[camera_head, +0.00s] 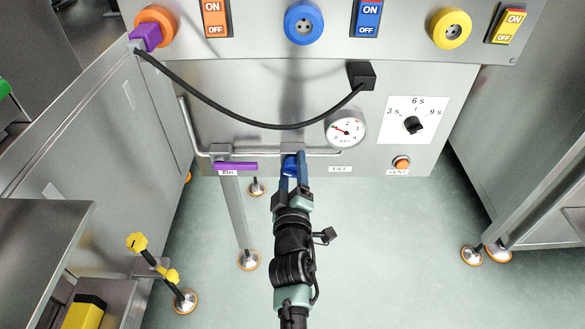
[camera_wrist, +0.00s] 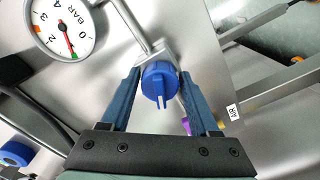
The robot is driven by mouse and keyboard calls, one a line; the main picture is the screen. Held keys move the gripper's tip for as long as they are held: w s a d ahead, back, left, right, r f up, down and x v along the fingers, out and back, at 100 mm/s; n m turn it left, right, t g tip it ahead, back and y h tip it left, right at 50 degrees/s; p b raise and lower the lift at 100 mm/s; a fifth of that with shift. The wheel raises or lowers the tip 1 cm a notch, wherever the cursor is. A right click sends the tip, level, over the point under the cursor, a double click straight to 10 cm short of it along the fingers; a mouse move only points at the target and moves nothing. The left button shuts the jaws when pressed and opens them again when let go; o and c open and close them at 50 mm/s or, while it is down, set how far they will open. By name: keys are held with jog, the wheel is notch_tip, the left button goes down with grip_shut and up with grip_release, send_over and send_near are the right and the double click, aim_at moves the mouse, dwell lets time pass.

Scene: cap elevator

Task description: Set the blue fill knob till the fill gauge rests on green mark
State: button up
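The blue fill knob (camera_head: 290,166) sits on the pipe under the panel, beside the FILL label (camera_head: 340,169). In the wrist view the knob (camera_wrist: 159,84) has a raised ridge pointing down. My gripper (camera_head: 291,172) reaches it from below. In the wrist view my gripper's (camera_wrist: 160,88) two blue fingers stand on either side of the knob, with narrow gaps showing. The white fill gauge (camera_head: 346,132) is right of the knob. In the wrist view the gauge (camera_wrist: 62,27) has a red needle pointing down and right; green shows near its tip, but the exact match is unclear.
A purple handle (camera_head: 235,166) is on the same pipe to the left. A black timer dial (camera_head: 412,124) and an orange VENT button (camera_head: 401,163) are on the right. A black cable (camera_head: 270,125) hangs above the pipe. Open floor lies below.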

jog(key=shift+o, duration=1.1)
jog(key=s+p, duration=0.4)
jog(key=s, duration=0.9)
jog(key=shift+p, duration=0.4)
